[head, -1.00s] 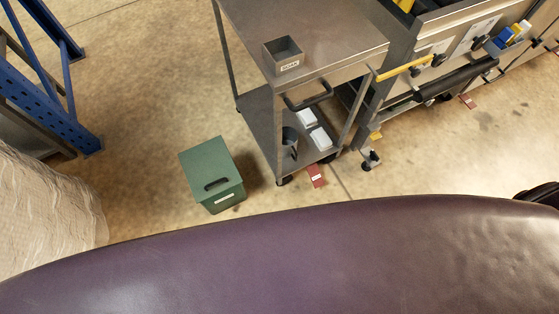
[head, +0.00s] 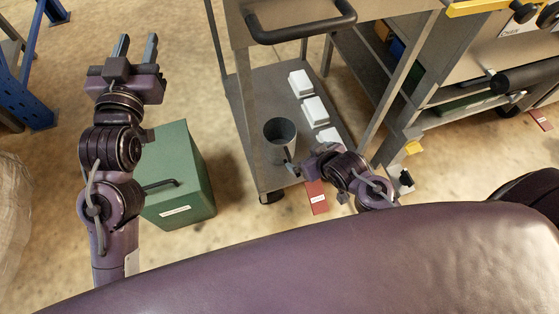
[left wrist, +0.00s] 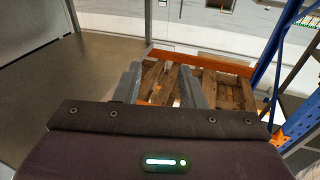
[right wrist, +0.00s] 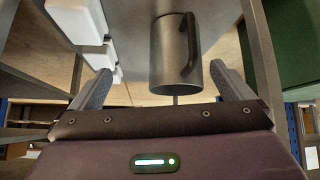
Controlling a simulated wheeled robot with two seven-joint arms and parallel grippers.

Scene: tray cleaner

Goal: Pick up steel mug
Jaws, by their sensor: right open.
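The steel mug (head: 281,140) stands on the lower shelf of the grey cart (head: 257,90), near its front end. My right gripper (head: 296,165) is beside the mug in the head view, on its near right side. In the right wrist view the mug (right wrist: 168,65) appears ahead, in line with the gap between the open fingers, its dark handle on the right. I see no grip on it. My left gripper (head: 136,46) is raised above the floor at the left, open and empty. It points away from the cart in its wrist view, toward wooden pallets (left wrist: 160,82).
White boxes (head: 314,110) stand in a row on the shelf beside the mug. A cart leg (head: 250,110) stands close on the left, and the upper deck overhangs behind. A green box (head: 185,185) is on the floor below my left arm. A red tag (head: 317,197) lies on the floor.

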